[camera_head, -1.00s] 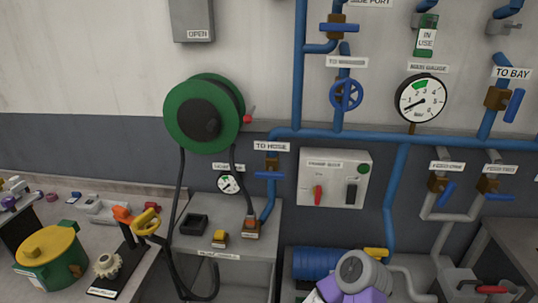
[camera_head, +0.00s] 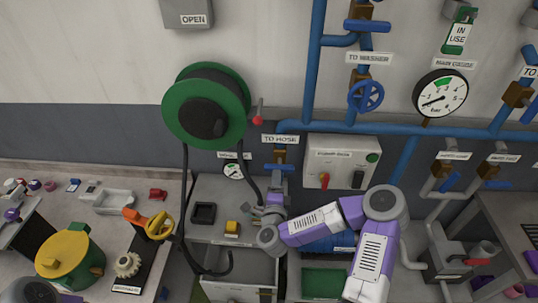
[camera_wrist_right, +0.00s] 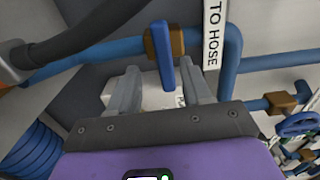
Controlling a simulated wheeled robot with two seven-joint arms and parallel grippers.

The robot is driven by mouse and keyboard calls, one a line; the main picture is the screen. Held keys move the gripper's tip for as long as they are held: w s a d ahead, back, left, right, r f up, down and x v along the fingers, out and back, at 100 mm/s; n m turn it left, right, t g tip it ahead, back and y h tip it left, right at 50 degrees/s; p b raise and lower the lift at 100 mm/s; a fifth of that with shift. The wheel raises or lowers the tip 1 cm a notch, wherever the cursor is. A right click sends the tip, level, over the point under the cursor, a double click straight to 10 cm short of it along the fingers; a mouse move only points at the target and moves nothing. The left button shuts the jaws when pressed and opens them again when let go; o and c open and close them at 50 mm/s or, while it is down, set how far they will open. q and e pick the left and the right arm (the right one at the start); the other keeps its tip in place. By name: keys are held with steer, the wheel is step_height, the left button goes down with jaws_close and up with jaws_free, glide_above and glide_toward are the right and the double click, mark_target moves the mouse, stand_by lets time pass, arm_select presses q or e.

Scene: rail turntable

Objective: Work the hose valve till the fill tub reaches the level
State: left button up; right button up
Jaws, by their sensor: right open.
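The hose valve (camera_head: 280,156) sits on the blue pipe under the "TO HOSE" label (camera_head: 279,139). Its blue handle (camera_wrist_right: 163,52) shows in the right wrist view beside a brass body (camera_wrist_right: 178,41). My right gripper (camera_head: 275,196) is just below the valve in the head view. In the right wrist view its open fingers (camera_wrist_right: 160,72) stand either side of the handle's lower end; I cannot tell whether they touch it. The black hose (camera_head: 185,220) hangs from a green reel (camera_head: 177,105). I cannot make out a fill tub or its level. My left gripper is not in view.
A small gauge (camera_head: 233,171) is left of the valve, and a switch box (camera_head: 340,150) is to its right. A grey bench (camera_head: 208,235) stands below, with a black tray (camera_head: 203,213) on it. A green pot with a yellow lid (camera_head: 62,254) stands at left.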

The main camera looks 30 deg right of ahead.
mark_target(279, 168)
steer(key=x, duration=0.4)
steer(key=p+x, duration=0.1)
steer(key=x, duration=0.1)
steer(key=shift+s+d+r, duration=0.25)
steer(key=shift+d+r, duration=0.05)
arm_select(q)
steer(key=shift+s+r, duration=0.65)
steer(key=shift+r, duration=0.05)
arm_select(e)
steer(key=shift+w, duration=0.1)
steer(key=shift+c, duration=0.2)
jaws_close()
